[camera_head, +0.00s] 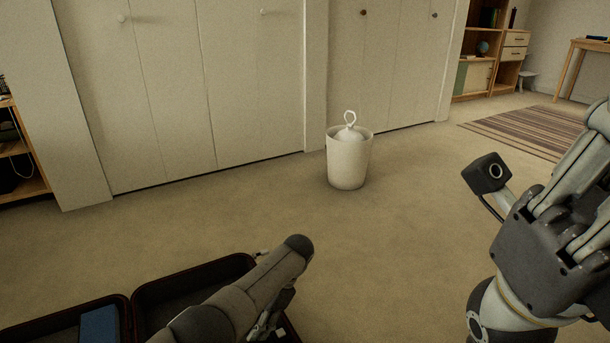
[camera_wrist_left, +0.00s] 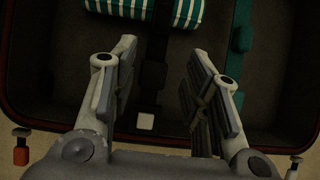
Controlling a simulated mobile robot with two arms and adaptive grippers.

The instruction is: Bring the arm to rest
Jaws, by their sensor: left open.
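My left arm reaches in from the bottom of the head view, over the suitcase, and its gripper (camera_head: 268,322) is mostly hidden there. In the left wrist view the left gripper (camera_wrist_left: 160,88) has its two fingers spread apart with nothing between them. The fingers are over the near edge of the open dark suitcase (camera_wrist_left: 62,112); their height above it is hard to judge. My right gripper (camera_head: 585,165) is raised at the right of the head view and is cut off by the picture edge, so its fingertips are hidden.
The suitcase (camera_head: 192,270) lies open on the carpet, holding a blue item (camera_head: 100,325). The wrist view shows a teal-and-white striped item (camera_wrist_left: 150,8) and a dark strap. A white bin (camera_head: 348,165) stands before the closet doors (camera_head: 230,80). Carpet between is clear.

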